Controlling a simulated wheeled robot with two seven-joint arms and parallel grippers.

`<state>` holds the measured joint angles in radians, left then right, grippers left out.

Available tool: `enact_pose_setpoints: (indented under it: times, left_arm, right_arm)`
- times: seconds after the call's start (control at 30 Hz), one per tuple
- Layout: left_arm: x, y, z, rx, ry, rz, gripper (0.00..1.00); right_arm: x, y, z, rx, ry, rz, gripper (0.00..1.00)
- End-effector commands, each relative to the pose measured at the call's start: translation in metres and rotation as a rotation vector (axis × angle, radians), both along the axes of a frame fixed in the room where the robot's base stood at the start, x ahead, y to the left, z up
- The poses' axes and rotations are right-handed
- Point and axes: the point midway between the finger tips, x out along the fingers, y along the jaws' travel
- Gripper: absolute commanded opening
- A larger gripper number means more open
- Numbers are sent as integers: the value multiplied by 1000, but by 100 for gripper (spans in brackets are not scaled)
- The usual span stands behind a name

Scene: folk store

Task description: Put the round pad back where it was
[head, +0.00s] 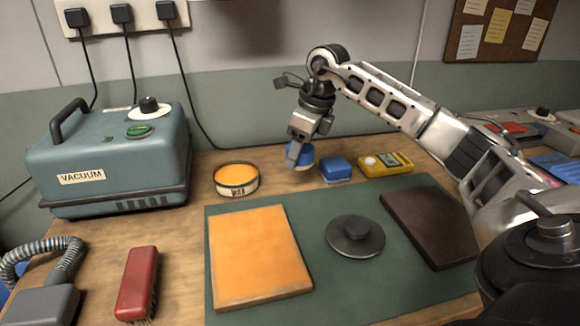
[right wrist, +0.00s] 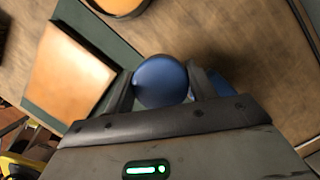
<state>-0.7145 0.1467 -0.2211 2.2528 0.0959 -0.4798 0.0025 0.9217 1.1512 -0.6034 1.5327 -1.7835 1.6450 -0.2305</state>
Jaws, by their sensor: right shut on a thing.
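The round blue pad (head: 304,157) is between the fingers of my right gripper (head: 297,152), toward the back of the bench. The right wrist view shows the pad (right wrist: 160,81) with a finger on each side, so the gripper (right wrist: 158,88) is shut on it. The pad is at or just above the wooden top; I cannot tell whether it touches. A blue block (head: 336,169) is just right of it, and the open wax tin (head: 237,192) is to its left. My left gripper is not in view.
A green mat (head: 314,230) in front bears an orange panel (head: 258,256), a dark round knobbed disc (head: 355,238) and a dark brown panel (head: 428,225). A yellow device (head: 385,164) sits right of the block. A vacuum unit (head: 110,165) and red brush (head: 137,284) are left.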

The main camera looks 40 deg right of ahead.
Motion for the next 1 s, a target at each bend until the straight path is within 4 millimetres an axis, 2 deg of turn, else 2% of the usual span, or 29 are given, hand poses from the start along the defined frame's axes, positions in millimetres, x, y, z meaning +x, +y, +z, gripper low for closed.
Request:
enact_pose_setpoints:
  times: [0.1,0.2,0.37,0.6,0.97,1.0]
  left_arm:
    - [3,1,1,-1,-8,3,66]
    - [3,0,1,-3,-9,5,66]
    - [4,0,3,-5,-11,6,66]
    - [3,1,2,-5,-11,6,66]
    - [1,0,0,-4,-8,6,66]
    - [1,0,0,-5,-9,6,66]
  right_arm:
    - [16,0,-20,2,1,1,34]
    - [24,-1,-28,2,-2,-1,34]
    - [30,-2,-36,2,-1,1,34]
    - [31,-2,-68,-1,1,1,34]
    - [31,-2,-72,-1,-1,1,34]
    - [31,-2,-72,-1,-1,1,58]
